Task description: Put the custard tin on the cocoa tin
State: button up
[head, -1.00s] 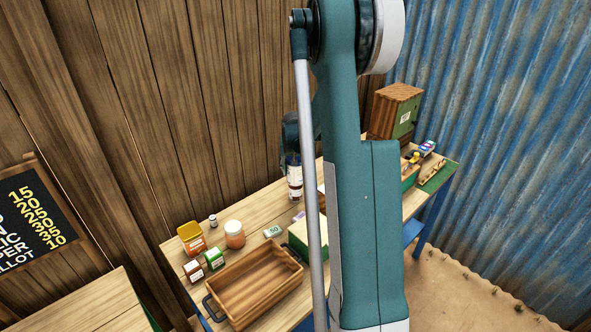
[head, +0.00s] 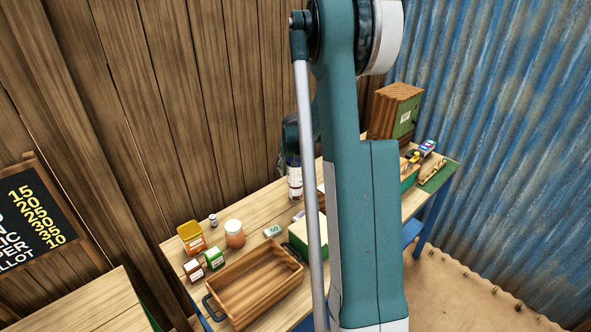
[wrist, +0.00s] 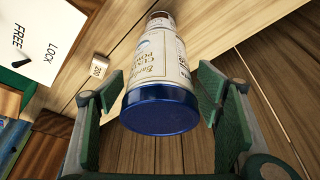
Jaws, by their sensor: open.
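The custard tin (wrist: 158,75) has a blue lid and a cream label, and fills the middle of the wrist view. My gripper (wrist: 160,88) is open, with one green-padded finger on each side of the tin and a gap visible at the right. Beyond the custard tin's far end a silver rim and a brown-red part show, apparently the cocoa tin (wrist: 167,20) under it, mostly hidden. In the head view the custard tin (head: 294,165) stands upright below my dark gripper, with a darker-labelled lower part beneath it.
A wooden cabinet (head: 395,110) is at the far right. A small "200" block (wrist: 98,68) lies left of the tin. My arm hides the table's middle.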

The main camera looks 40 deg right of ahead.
jog(key=shift+r, duration=0.15)
jog(key=v, duration=1.2)
dwell(0.3)
jog(key=shift+a, duration=0.1)
dwell(0.5)
